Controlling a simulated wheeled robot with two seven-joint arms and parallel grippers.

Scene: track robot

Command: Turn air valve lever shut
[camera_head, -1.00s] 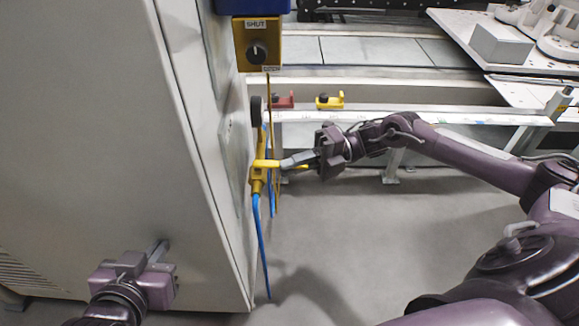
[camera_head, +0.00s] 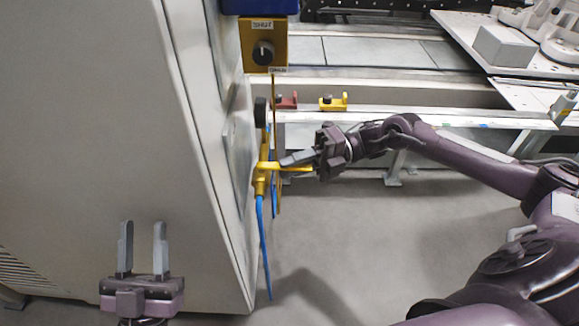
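The yellow air valve (camera_head: 260,180) is on the right face of the big grey cabinet, with blue hoses (camera_head: 264,240) hanging below it. Its yellow lever (camera_head: 270,166) sticks out to the right, roughly level in the picture. My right gripper (camera_head: 287,160) is at the lever, its grey fingers overlapping it in view. I cannot tell whether the fingers are closed on the lever or only beside it. My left gripper (camera_head: 142,238) is open and empty at the lower left, in front of the cabinet, fingers pointing up and well apart.
The grey cabinet (camera_head: 100,130) fills the left side. A yellow switch box (camera_head: 263,45) marked SHUT, with a black knob, is above the valve. Small red (camera_head: 287,101) and yellow (camera_head: 333,102) parts sit on a rail behind. The floor (camera_head: 350,240) right of the valve is clear.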

